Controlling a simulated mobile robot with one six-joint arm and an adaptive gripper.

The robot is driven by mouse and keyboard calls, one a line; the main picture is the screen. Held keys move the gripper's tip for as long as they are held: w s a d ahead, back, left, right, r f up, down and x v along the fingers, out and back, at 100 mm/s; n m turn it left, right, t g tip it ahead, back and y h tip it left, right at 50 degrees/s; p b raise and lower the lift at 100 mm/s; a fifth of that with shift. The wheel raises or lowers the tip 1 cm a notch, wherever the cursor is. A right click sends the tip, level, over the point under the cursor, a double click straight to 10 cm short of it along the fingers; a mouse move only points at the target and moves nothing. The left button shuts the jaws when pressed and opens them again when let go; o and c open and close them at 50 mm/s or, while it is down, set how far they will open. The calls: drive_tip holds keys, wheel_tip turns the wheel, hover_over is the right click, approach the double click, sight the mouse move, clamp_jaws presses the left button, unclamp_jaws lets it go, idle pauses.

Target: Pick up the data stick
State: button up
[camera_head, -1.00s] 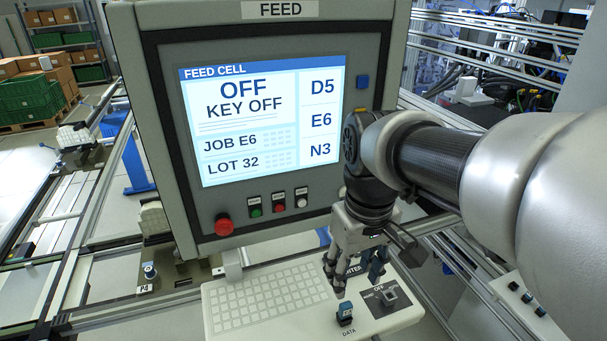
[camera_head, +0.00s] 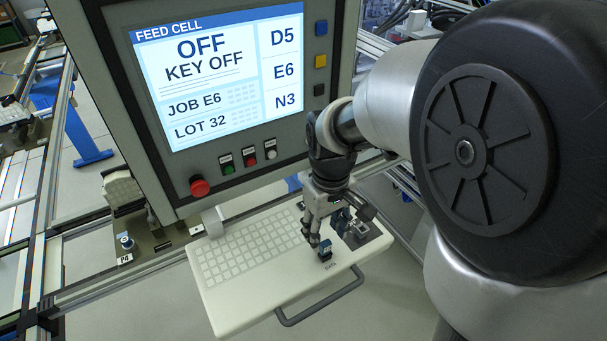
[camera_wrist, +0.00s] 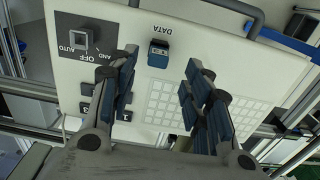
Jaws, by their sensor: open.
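The data stick (camera_head: 325,250) is a small blue block with a dark base, standing in the keyboard shelf by the DATA label. In the wrist view the data stick (camera_wrist: 158,54) shows beyond the fingertips, between their two lines. My gripper (camera_wrist: 160,72) is open and empty, with blue pads on its fingers. In the head view my gripper (camera_head: 325,225) hangs just above and behind the data stick. I cannot tell the exact gap between them.
The keyboard shelf (camera_head: 230,307) has keys on the left and a front handle (camera_head: 325,300). A key switch (camera_wrist: 80,40) sits beside the data stick. The feed panel (camera_head: 220,80) stands behind, its screen reading OFF, KEY OFF. A red button (camera_head: 200,187) is on its lower edge.

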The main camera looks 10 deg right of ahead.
sight(326, 243)
drive_tip(key=shift+d+f, duration=0.15)
drive_tip(key=shift+f, duration=2.65)
